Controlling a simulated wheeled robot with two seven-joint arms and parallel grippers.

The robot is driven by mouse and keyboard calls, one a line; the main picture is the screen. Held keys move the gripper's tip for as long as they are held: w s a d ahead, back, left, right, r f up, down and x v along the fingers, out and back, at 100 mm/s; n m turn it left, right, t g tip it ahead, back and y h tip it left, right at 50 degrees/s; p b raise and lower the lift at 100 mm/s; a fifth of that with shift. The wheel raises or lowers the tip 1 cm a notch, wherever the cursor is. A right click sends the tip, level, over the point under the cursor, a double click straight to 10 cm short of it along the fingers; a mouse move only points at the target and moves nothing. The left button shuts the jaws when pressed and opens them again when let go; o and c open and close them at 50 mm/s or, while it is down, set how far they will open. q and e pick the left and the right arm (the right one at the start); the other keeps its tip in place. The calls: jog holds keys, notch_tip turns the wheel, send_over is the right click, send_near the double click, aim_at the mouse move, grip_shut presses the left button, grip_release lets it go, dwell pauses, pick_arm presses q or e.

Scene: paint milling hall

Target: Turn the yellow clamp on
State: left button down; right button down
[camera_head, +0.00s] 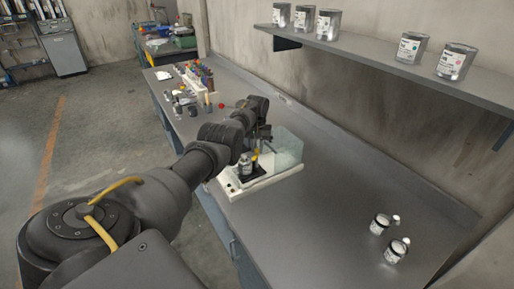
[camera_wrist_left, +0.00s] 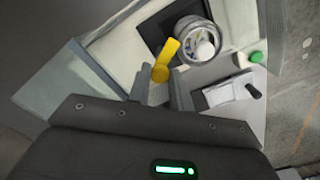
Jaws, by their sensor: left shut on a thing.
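The yellow clamp (camera_wrist_left: 166,60) is a small yellow lever with a round end, beside an open container (camera_wrist_left: 194,42) in the left wrist view. In the head view a bit of the clamp (camera_head: 254,157) shows under my left gripper (camera_head: 262,140). The gripper's fingers (camera_wrist_left: 160,88) are shut on the clamp's round end. The white-based machine (camera_head: 262,184) with a clear guard (camera_head: 286,147) stands on the bench beneath the gripper. My arm hides part of it. My right gripper is not in view.
A green button (camera_wrist_left: 257,57) and a dark-handled switch (camera_wrist_left: 253,91) sit on the machine. Two small jars (camera_head: 380,224) (camera_head: 396,251) stand at the front right of the grey bench (camera_head: 310,218). A shelf (camera_head: 375,56) with several cans hangs above. Bottles (camera_head: 200,78) stand at the far end.

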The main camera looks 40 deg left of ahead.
aim_at(257, 150)
pick_arm(q)
jog(key=m+b, duration=0.1)
jog(key=m, duration=0.5)
jog(key=shift+m, duration=0.3)
dwell(0.4)
jog(key=c, duration=1.5)
grip_release()
jog(key=shift+c, duration=0.2)
jog(key=shift+r, duration=0.1)
notch_tip(257, 150, up, 11)
jog(key=p, duration=0.7)
